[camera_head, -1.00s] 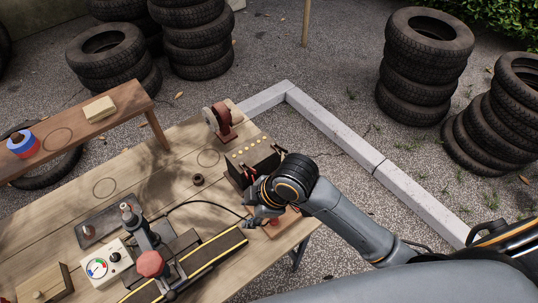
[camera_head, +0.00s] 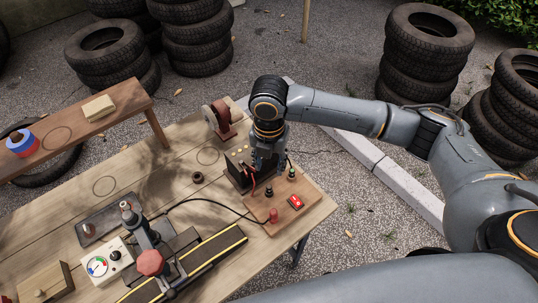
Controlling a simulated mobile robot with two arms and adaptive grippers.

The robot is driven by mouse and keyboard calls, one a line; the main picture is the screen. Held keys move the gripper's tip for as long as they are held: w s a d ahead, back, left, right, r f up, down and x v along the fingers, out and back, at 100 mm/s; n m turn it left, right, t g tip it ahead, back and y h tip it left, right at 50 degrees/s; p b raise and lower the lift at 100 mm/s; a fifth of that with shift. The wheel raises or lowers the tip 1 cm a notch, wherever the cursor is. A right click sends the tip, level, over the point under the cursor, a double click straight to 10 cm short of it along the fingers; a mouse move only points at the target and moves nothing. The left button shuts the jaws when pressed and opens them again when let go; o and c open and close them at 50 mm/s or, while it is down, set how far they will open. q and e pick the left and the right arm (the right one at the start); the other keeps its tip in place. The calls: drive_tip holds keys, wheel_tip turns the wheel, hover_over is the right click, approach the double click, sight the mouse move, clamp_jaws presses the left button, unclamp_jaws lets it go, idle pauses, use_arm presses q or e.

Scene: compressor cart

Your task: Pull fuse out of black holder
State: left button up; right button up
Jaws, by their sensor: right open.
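My right gripper (camera_head: 259,176) points down from its wrist at the near right edge of the black box with pale round tops (camera_head: 236,171). It is open, and its fingertips are partly lost against the dark box. To its right is a wooden board (camera_head: 306,190) on the table corner. The board bears a small black upright part (camera_head: 292,173), another black part (camera_head: 269,191), a red post (camera_head: 274,215) and a red switch (camera_head: 296,202). I cannot tell for sure which black part is the fuse holder, and I cannot make out the fuse. My left gripper is not in view.
A red and grey wheel tool (camera_head: 217,118) stands behind the black box. A stand with a red knob (camera_head: 150,262) is at the front. Bare wood (camera_head: 150,170) lies left of the box.

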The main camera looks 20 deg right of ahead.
sight(269, 186)
wheel_tip(269, 186, down, 11)
drive_tip(key=shift+r+p, duration=0.1)
drive_tip(key=shift+p, duration=0.6)
drive_tip(key=shift+c, duration=0.3)
clamp_jaws()
